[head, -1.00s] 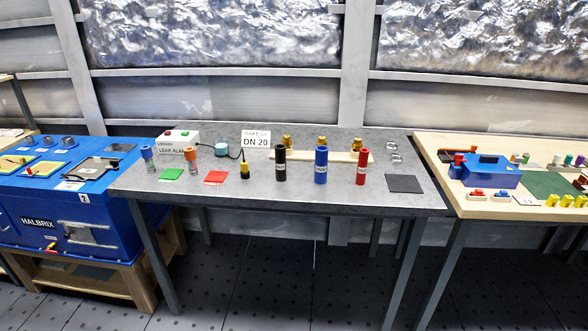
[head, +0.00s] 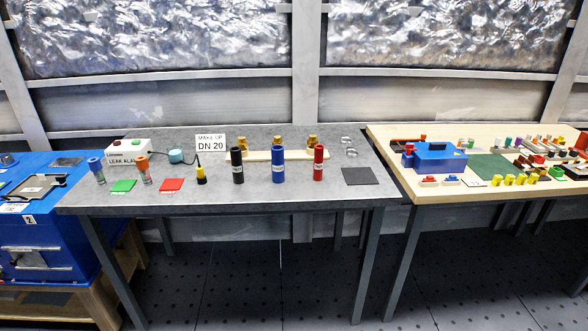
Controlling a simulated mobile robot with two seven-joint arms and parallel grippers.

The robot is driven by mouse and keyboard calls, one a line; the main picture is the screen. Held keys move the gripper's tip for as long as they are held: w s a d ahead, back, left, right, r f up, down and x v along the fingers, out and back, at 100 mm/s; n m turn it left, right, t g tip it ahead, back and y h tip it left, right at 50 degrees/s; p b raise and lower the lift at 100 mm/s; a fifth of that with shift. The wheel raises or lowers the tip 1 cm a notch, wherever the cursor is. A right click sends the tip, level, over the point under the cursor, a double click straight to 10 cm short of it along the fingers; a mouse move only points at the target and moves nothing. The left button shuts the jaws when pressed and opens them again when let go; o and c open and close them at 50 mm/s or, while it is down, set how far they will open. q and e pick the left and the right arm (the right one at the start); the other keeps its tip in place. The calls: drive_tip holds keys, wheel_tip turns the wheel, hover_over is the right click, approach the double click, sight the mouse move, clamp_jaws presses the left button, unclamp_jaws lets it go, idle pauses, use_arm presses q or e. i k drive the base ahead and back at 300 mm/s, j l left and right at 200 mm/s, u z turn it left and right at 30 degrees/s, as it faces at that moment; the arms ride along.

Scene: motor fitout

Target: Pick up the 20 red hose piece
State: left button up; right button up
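The red hose piece (head: 318,163) stands upright on the grey table (head: 222,199), near its right part. A blue hose piece (head: 278,165) and a black hose piece (head: 237,166) stand upright to its left. Small markings on the red piece are too small to read. A white sign (head: 211,143) behind them reads "MAKE UP DN 20". Neither of my grippers is in view.
Brass fittings on a pale strip (head: 259,156) stand behind the hoses. A dark square mat (head: 359,176) lies right of the red hose, with metal rings (head: 348,146) behind it. A wooden table (head: 444,189) with many parts stands right, a blue cabinet (head: 50,238) left.

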sight(318, 157)
drive_tip(key=i, duration=1.3)
